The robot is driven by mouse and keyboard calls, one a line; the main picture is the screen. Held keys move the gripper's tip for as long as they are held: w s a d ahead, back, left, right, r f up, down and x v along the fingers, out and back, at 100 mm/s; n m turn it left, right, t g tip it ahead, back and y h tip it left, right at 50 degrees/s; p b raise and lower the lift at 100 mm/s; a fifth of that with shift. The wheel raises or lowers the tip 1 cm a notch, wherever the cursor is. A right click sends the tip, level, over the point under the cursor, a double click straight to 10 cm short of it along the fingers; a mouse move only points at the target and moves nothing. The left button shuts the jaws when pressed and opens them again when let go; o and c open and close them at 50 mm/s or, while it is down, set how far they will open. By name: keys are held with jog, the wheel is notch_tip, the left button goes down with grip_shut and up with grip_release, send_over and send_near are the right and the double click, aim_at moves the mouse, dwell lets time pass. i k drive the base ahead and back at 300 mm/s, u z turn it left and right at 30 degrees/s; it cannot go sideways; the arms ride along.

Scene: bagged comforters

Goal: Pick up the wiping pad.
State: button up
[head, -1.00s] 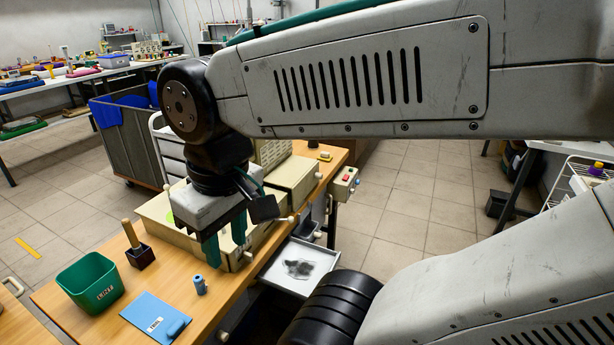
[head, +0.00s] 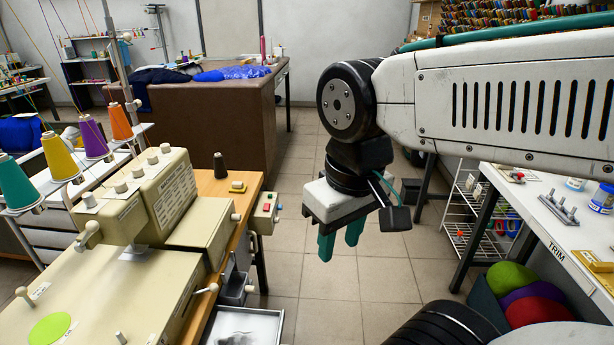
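I cannot make out a wiping pad for certain in the head view. My gripper (head: 341,246) hangs from the arm right of centre, its two green fingers pointing down. The fingers are apart with nothing between them, above open floor. The gripper is to the right of the sewing machine (head: 165,205) and its wooden table (head: 245,187), and touches neither.
A metal tray (head: 272,322) with dark fluff sits low beside the table. Thread cones stand at the left. A white table marked TRIM (head: 560,248) is at the right. Tiled floor (head: 300,240) lies free between.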

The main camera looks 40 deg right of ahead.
aim_at(236, 187)
jog(key=z, duration=0.2)
jog(key=k, duration=0.6)
jog(key=z, duration=0.6)
jog(key=i, duration=0.6)
jog(key=z, duration=0.75)
jog(key=i, duration=1.9)
jog(key=u, duration=1.45)
jog(key=i, duration=0.7)
jog(key=u, duration=0.6)
